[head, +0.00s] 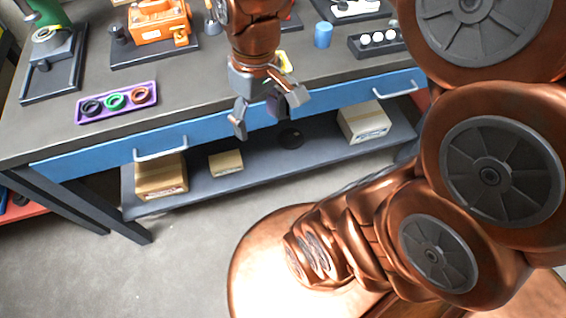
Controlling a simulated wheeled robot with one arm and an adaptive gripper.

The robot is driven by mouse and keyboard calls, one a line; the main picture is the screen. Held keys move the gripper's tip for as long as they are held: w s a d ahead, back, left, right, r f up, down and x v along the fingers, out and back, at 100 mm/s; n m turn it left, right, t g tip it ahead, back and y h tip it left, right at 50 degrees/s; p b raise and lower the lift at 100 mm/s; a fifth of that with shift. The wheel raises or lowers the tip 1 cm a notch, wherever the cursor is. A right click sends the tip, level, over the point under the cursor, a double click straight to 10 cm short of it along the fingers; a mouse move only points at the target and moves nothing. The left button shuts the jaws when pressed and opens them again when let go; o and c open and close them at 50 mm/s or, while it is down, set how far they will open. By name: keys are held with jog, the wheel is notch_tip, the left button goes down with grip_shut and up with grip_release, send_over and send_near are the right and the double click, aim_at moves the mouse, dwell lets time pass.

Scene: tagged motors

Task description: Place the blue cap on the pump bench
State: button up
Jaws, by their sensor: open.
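A small blue cylinder (323,35), which looks like the blue cap, stands upright on the dark workbench (215,80) in the head view. My gripper (268,112) points downward in front of the bench's front edge, with its fingers spread and nothing between them. It is left of the blue cylinder and nearer to me, clearly apart from it. Motor units on black bases stand along the bench, an orange one (158,22) and a green one (45,15). I cannot tell which part of the place is called the pump bench.
A purple tray (117,118) with black, green and orange rings lies at the bench's left front. A black holder with white balls (378,40) stands right of the blue cylinder. A blue drawer front with handles runs below the top. Cardboard boxes (162,178) sit on the lower shelf.

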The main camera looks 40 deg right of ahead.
jog(key=s+a+f+m+g+h, duration=0.1)
jog(key=s+f, duration=0.3)
jog(key=s, duration=0.6)
jog(key=shift+a+m, duration=0.25)
jog(key=shift+m, duration=0.25)
jog(key=shift+r, duration=0.1)
jog(key=shift+r+p, duration=0.35)
